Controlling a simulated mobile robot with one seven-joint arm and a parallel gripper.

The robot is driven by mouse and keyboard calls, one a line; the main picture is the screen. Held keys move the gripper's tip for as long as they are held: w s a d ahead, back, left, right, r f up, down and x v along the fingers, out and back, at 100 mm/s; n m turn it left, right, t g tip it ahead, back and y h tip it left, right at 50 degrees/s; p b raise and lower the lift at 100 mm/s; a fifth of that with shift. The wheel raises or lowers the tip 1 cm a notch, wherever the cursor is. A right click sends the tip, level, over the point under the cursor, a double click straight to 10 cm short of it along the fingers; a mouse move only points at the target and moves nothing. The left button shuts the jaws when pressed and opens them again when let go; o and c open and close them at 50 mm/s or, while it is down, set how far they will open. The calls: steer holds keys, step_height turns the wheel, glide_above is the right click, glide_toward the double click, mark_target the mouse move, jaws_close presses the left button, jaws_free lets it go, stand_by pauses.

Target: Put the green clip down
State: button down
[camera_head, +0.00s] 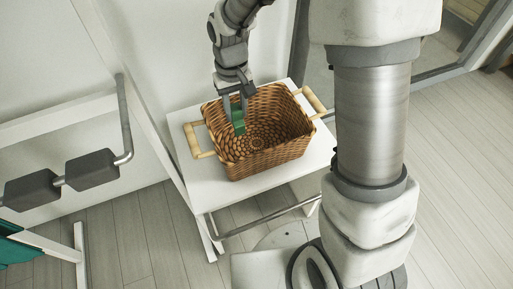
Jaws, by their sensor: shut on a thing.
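The green clip (238,122) is held between the fingers of my gripper (236,108). My gripper reaches down from above and is shut on the clip. The clip is over or within the left back part of a brown wicker basket (262,158). Whether the clip touches the basket's inner wall or floor, I cannot tell. The upper part of the clip is hidden by the fingers.
The basket has two light wooden handles and stands on a small white table (200,187). Bare table shows around the basket. A grey metal rail with dark blocks (92,169) is at the left. A wall is behind.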

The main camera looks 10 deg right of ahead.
steer(key=b, duration=0.4)
glide_above(240, 151)
step_height(240, 151, down, 11)
steer(key=shift+f, duration=0.2)
steer(key=c, duration=0.5)
jaws_free()
steer(key=shift+c, duration=0.2)
steer(key=shift+r, duration=0.15)
